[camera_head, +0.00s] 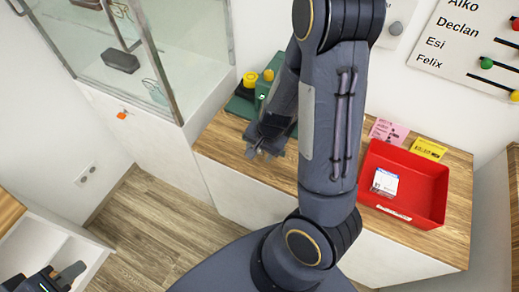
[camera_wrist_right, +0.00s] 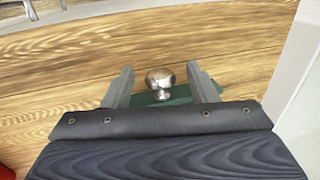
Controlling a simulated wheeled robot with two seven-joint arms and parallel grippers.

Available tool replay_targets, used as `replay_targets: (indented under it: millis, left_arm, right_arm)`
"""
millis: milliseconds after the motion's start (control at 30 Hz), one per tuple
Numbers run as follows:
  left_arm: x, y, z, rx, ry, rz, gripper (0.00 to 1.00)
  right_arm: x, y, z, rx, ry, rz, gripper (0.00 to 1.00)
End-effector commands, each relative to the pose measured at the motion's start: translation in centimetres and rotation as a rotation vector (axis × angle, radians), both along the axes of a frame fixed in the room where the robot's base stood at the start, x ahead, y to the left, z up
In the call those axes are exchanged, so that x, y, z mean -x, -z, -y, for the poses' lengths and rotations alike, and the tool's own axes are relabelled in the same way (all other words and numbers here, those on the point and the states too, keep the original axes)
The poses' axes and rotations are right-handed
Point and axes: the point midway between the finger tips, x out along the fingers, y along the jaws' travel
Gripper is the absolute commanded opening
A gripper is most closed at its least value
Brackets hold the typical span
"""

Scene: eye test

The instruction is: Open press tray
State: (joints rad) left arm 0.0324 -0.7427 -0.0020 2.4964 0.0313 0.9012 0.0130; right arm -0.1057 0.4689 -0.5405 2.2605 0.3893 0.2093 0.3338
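The green press (camera_head: 246,104) stands at the back left of the wooden counter, partly hidden by my right arm. My right gripper (camera_head: 264,146) is at its front. In the right wrist view a round silver knob (camera_wrist_right: 160,77) sits on a green part (camera_wrist_right: 150,98), between the two grey fingertips (camera_wrist_right: 160,86). The fingers are apart, with gaps on both sides of the knob. Whether the tray is open or shut is hidden. My left gripper (camera_head: 42,280) is at the lower left corner, with its fingers apart and nothing seen between them, far from the press.
A red tray (camera_head: 432,190) with a white labelled item (camera_head: 384,183) stands at the counter's right. Pink (camera_head: 388,131) and yellow (camera_head: 429,149) cards lie behind it. A glass cabinet (camera_head: 180,60) stands left of the press. Open floor (camera_head: 150,230) lies in front.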

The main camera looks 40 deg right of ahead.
Motion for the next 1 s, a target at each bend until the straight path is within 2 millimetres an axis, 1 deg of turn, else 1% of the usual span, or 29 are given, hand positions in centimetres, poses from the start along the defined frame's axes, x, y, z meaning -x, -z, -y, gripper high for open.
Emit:
replay_targets:
  millis: [167,267,367,500,600,700,800,1000]
  left_arm:
    - [0.0,0.0,0.0,0.000,0.000,0.000,0.25]
    - [0.0,-0.3,0.0,0.000,0.000,0.000,0.25]
    - [0.0,-1.0,0.0,0.000,0.000,0.000,0.25]
    - [0.0,-2.5,0.0,0.000,0.000,0.000,0.25]
    - [0.0,-3.3,0.0,0.000,0.000,0.000,0.25]
    - [0.0,-3.9,0.0,0.000,0.000,0.000,0.25]
    - [0.0,-4.1,0.0,0.000,0.000,0.000,0.25]
    - [0.0,-4.0,0.0,0.000,0.000,0.000,0.25]
  right_arm:
    - [0.0,0.0,0.0,0.000,0.000,0.000,0.52]
    - [0.1,-0.5,0.0,0.001,-0.001,0.001,0.52]
    - [0.2,-1.9,0.1,0.000,-0.001,0.002,0.52]
    - [0.7,-4.4,0.4,0.000,-0.002,0.003,0.52]
    - [1.1,-6.0,0.5,-0.001,-0.002,0.002,0.52]
    - [1.3,-7.1,0.7,0.000,-0.001,0.002,0.52]
    - [1.5,-7.6,0.8,-0.001,-0.001,0.000,0.52]
    - [1.6,-7.6,0.8,0.000,0.000,-0.001,0.52]
